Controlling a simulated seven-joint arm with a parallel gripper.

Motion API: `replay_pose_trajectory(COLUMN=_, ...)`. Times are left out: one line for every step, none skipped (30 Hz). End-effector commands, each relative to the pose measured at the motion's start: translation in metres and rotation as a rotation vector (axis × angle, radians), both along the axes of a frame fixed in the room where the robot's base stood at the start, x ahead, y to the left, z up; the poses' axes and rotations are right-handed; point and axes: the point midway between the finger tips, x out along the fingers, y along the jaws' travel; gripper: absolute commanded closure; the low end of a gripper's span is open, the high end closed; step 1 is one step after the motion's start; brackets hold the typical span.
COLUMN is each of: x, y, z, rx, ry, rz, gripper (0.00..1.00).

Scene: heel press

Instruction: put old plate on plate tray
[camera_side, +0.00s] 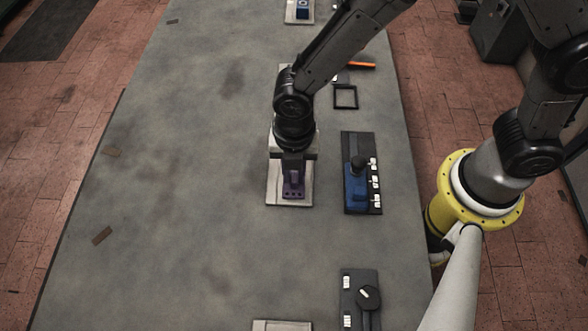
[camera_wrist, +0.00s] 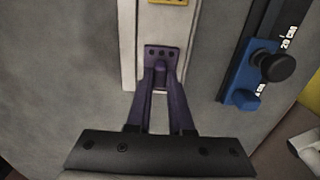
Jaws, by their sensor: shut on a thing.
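A dark purple piece with a row of small holes, which I take for the old plate (camera_wrist: 161,51), is at the fingertips of my gripper (camera_wrist: 160,82). My gripper is shut on it. In the side view the purple plate (camera_side: 293,193) is below my gripper (camera_side: 293,174), over a pale board (camera_side: 275,197). The pale board also shows in the wrist view (camera_wrist: 130,50). I cannot tell whether the plate touches the board or which surface is the plate tray. My arm hides the far part of the board.
Right of the board is a black panel with a blue slider (camera_side: 355,188) and a black knob. A dial panel (camera_side: 367,298) is nearer the front. A black square frame (camera_side: 345,106) and an orange bar (camera_side: 360,65) lie farther back. The table's left side is mostly clear.

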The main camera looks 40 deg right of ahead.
Motion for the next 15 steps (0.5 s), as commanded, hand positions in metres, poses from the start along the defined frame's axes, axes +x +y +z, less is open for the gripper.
replay_pose_trajectory(x=0.0004, y=0.0004, z=-0.0001, rx=0.001, ry=-0.001, rz=0.000, gripper=0.79)
replay_pose_trajectory(x=0.0004, y=0.0004, z=0.0000, rx=0.001, ry=-0.001, rz=0.000, gripper=0.73)
replay_pose_trajectory(x=0.0004, y=0.0004, z=0.0000, rx=0.001, ry=-0.001, rz=0.000, gripper=0.66)
replay_pose_trajectory(x=0.0003, y=0.0003, z=0.0000, rx=0.001, ry=-0.001, rz=0.000, gripper=0.61)
replay_pose_trajectory(x=0.0003, y=0.0003, z=0.0000, rx=0.001, ry=-0.001, rz=0.000, gripper=0.55)
replay_pose_trajectory(x=0.0002, y=0.0002, z=0.0000, rx=0.001, ry=-0.001, rz=0.000, gripper=0.48)
replay_pose_trajectory(x=0.0002, y=0.0002, z=-0.0001, rx=0.001, ry=-0.001, rz=0.000, gripper=0.46)
replay_pose_trajectory(x=0.0001, y=0.0001, z=-0.0001, rx=0.000, ry=0.000, rz=0.000, gripper=0.46)
replay_pose_trajectory(x=0.0001, y=0.0001, z=-0.0001, rx=0.000, ry=0.000, rz=0.000, gripper=0.46)
replay_pose_trajectory(x=0.0001, y=0.0001, z=-0.0001, rx=0.000, ry=0.000, rz=0.000, gripper=0.46)
replay_pose_trajectory(x=0.0001, y=0.0001, z=-0.0002, rx=0.000, ry=0.000, rz=0.000, gripper=0.46)
replay_pose_trajectory(x=0.0000, y=0.0000, z=-0.0002, rx=0.000, ry=0.000, rz=0.000, gripper=0.46)
replay_pose_trajectory(x=0.0000, y=0.0000, z=-0.0002, rx=0.000, ry=0.000, rz=0.000, gripper=0.46)
replay_pose_trajectory(x=-0.0003, y=-0.0003, z=-0.0006, rx=-0.001, ry=0.001, rz=0.000, gripper=0.46)
replay_pose_trajectory(x=-0.0003, y=-0.0003, z=-0.0001, rx=-0.001, ry=0.001, rz=0.000, gripper=0.46)
